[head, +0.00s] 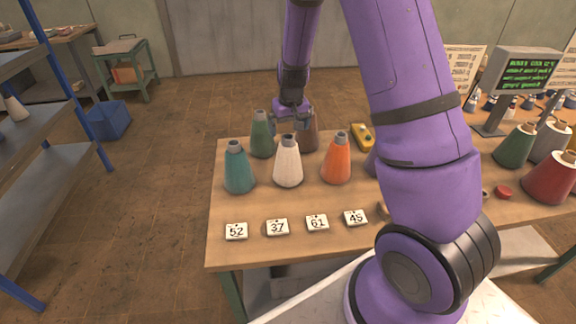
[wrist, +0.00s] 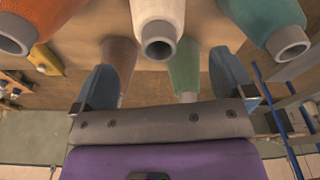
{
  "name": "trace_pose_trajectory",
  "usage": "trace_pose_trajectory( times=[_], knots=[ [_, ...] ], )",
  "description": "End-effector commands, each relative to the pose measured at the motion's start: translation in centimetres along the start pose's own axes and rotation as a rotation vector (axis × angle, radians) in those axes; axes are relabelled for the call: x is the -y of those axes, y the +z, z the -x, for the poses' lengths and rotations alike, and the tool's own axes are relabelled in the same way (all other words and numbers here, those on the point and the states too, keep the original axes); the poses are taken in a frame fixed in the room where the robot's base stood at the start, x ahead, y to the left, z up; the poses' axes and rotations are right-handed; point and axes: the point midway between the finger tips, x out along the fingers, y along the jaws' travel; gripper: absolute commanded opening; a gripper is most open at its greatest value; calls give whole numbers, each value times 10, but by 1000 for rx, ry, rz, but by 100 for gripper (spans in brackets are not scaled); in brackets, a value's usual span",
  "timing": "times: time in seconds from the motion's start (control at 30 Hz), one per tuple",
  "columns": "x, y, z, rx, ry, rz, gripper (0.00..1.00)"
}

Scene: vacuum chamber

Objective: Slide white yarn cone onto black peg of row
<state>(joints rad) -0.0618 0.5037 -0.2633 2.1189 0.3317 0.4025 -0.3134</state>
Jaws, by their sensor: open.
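The white yarn cone (head: 287,165) stands upright on the wooden table, between a teal cone (head: 238,170) and an orange cone (head: 337,162). Its grey tube top faces up. My gripper (head: 291,118) is open and empty, just behind and above the white cone. In the wrist view the white cone (wrist: 158,15) shows at top centre, beyond the spread blue fingers of my gripper (wrist: 163,75). I cannot see the fingers touching it. I cannot make out a black peg in either view.
A green cone (head: 262,137) and a brown cone (head: 309,137) stand close to my gripper. Number tags, such as 37 (head: 277,227), lie along the front. A yellow device (head: 362,137) lies behind the orange cone. More cones and a monitor (head: 519,75) are at right.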

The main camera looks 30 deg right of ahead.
Motion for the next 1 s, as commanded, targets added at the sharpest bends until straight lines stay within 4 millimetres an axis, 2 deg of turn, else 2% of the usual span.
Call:
trace_pose_trajectory(
  times=[0.1, 0.37, 0.63, 0.97, 1.0],
  knots=[
    [0, 0, -15, 2, 0, 1, 100],
    [-1, -1, -32, 2, 0, 1, 100],
    [-2, -3, -67, 2, -1, 0, 100],
    [-1, -3, -74, -1, -1, 2, 100],
    [-1, -3, -74, -1, -1, 2, 95]
  ],
)
